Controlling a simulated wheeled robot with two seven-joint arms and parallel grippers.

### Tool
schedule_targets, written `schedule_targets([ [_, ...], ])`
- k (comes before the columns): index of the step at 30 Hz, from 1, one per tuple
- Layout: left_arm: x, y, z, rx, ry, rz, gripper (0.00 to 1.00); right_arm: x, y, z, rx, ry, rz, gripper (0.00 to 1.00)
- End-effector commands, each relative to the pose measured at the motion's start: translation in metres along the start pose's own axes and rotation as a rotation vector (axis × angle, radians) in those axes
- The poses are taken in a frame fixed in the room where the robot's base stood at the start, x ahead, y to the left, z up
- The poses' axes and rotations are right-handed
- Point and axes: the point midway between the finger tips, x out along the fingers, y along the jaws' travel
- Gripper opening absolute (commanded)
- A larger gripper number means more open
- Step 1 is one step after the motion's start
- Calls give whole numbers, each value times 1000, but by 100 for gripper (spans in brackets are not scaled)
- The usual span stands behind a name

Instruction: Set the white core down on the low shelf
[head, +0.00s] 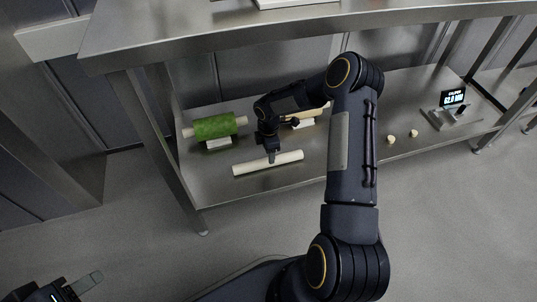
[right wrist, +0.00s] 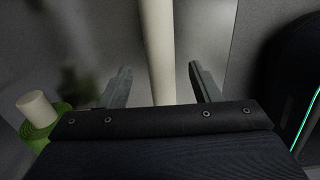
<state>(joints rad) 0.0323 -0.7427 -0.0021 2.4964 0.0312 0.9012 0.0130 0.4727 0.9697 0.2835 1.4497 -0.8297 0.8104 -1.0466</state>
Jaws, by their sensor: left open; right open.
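The white core (head: 268,163), a plain pale cylinder, lies on the low steel shelf (head: 225,185) near its front edge. My right gripper (head: 271,155) is over its middle. In the right wrist view the core (right wrist: 158,50) runs between the two spread fingers of this gripper (right wrist: 160,85), with a visible gap on each side. Whether the fingertips touch the shelf cannot be told. My left gripper (head: 78,287) is open and empty at the bottom left, away from the shelf; part of it is cut off by the frame.
A green roll (head: 214,127) on a white core rests on a stand behind left, also in the right wrist view (right wrist: 42,128). A tan roll (head: 306,115) is partly hidden by my arm. Two small pale pieces (head: 391,139) and a gauge with display (head: 453,98) stand right. A steel worktop (head: 200,35) overhangs the shelf.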

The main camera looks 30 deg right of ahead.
Motion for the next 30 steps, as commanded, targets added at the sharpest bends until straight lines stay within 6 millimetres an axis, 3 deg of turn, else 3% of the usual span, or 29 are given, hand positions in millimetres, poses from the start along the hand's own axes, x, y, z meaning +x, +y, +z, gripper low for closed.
schedule_targets([
  [1, -8, 4, -4, 0, 0, 0, 50, -18, 0, 0, -1, -1, 3, 57],
  [3, -12, 6, -6, 0, 0, 0, 50, -32, 0, 0, -1, -1, 1, 57],
  [10, -20, 9, -10, 0, 0, 0, 50, -62, 0, 0, -1, 0, 0, 57],
  [30, -21, 10, -11, 0, 0, 0, 50, -68, 0, 0, -1, 0, -1, 57],
])
